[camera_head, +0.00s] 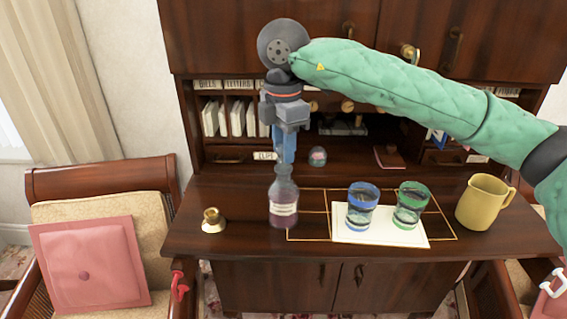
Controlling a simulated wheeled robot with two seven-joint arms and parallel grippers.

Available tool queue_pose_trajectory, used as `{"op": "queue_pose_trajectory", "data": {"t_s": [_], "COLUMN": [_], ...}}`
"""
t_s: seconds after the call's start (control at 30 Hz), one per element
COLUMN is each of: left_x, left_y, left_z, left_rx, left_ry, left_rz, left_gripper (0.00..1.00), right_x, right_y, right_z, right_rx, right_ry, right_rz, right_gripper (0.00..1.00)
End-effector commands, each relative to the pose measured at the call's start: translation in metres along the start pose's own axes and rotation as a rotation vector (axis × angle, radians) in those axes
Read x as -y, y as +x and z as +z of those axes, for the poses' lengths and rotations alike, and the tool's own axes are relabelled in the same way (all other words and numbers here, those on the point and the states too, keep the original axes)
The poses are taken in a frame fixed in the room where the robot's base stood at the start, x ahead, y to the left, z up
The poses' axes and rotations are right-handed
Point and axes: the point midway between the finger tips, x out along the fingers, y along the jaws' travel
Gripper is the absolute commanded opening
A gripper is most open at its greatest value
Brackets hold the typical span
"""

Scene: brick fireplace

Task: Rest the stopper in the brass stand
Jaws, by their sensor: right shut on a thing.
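The brass stand (212,222) is a small gold cup on a pale base, on the desk left of the bottle. The glass bottle (284,207) holds dark liquid and has a white label. My right gripper (284,156) points down right over the bottle's neck, its blue fingers shut. The stopper is mostly hidden between the fingers, and I cannot tell whether it still touches the bottle's mouth. My left gripper is not in view.
A blue-banded glass (362,207) and a green-banded glass (410,205) stand on white paper (380,238). A yellow jug (484,202) is at right. A small glass ball (317,156) sits behind. Bare desk lies between stand and bottle. Chairs flank the desk.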

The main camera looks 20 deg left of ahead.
Motion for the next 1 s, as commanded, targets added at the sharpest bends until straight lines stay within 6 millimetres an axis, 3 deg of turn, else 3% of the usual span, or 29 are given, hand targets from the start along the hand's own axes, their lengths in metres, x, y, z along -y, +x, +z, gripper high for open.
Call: {"op": "queue_pose_trajectory", "data": {"t_s": [1.0], "left_x": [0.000], "left_y": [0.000], "left_z": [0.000], "left_rx": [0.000], "left_ry": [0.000], "left_rz": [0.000], "left_gripper": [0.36], "right_x": [0.000], "right_y": [-0.018], "right_z": [0.000], "right_rx": [0.000], "right_ry": [0.000], "right_rz": [0.000], "right_gripper": [0.13]}}
